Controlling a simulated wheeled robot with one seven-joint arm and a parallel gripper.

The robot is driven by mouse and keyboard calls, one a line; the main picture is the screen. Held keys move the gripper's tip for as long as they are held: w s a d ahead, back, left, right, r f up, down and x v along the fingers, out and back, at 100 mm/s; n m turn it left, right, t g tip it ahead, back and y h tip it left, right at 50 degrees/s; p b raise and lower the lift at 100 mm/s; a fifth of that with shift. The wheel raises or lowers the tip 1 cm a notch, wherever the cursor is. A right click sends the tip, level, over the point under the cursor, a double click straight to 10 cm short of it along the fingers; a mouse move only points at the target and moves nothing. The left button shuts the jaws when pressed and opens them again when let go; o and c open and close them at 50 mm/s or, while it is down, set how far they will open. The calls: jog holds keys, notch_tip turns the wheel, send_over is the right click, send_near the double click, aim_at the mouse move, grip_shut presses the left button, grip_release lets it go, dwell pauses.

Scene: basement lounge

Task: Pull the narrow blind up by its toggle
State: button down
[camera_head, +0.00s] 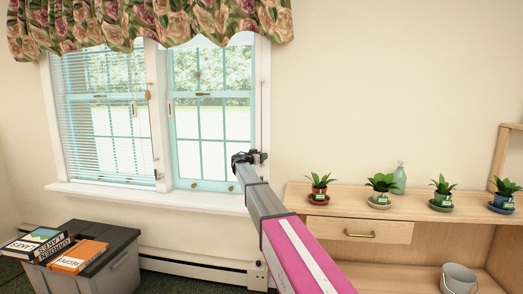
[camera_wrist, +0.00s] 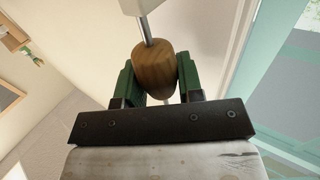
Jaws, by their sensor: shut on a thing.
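A brown wooden toggle (camera_wrist: 155,66) sits between the green pads of my gripper (camera_wrist: 156,76) in the wrist view. The pads press on it from both sides, and a thin cord or rod runs up from it to a pale piece at the top edge. In the head view my gripper (camera_head: 246,158) is at the lower right edge of the right window (camera_head: 212,120), where the held toggle is too small to make out. No lowered slats show across that window. A blind (camera_head: 85,125) with slats hangs lowered over the left window, with a small brown piece (camera_head: 148,95) near its right edge.
A flowered valance (camera_head: 150,22) covers the window tops. A wooden shelf unit (camera_head: 420,207) with several potted plants stands right of my arm. A grey bin (camera_head: 118,262) with books on it stands at lower left. The sill (camera_head: 110,195) looks bare.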

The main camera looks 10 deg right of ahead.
jog(key=shift+s+f, duration=0.1)
jog(key=shift+f, duration=0.25)
jog(key=c, duration=0.7)
grip_release()
jog(key=shift+c, duration=0.2)
jog(key=shift+a+r, duration=0.1)
jog(key=shift+a, duration=0.05)
jog(key=shift+s+a, duration=0.2)
jog(key=v, duration=1)
jog(key=shift+s, duration=0.1)
